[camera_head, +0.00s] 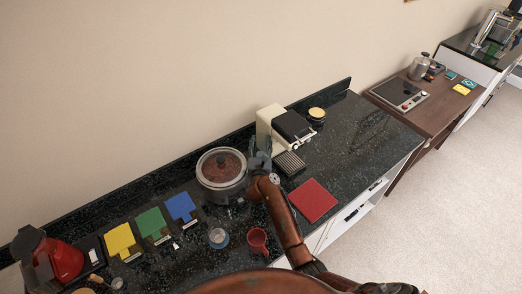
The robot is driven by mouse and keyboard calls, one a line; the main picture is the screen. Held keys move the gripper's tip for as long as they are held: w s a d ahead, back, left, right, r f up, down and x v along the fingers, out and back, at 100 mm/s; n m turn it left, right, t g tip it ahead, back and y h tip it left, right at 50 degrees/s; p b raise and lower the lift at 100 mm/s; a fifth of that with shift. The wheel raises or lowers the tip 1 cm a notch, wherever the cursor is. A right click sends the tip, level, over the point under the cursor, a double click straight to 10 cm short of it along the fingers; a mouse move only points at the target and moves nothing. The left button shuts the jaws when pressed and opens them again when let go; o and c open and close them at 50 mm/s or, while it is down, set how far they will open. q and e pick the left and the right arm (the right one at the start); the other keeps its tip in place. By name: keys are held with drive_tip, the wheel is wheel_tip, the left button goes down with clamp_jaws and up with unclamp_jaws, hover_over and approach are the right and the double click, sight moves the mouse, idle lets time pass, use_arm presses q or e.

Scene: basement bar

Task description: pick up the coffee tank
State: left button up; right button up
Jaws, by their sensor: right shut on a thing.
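The coffee tank (208,181), a round grey pot with a clear lid over brown contents, is upright at the back of the dark counter. My right gripper (258,155) is at the tank's right side, shut on its edge. The fingers are small and dark here, so the exact contact is hard to see. I cannot tell whether the tank's base touches the counter. My left gripper is not in view.
A cream coffee machine (268,122) and a dark grate (289,163) stand right of the tank. A red mat (312,200), red mug (257,240) and small glass (218,237) lie nearer.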

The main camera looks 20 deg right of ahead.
clamp_jaws()
drive_tip(key=shift+r, duration=0.15)
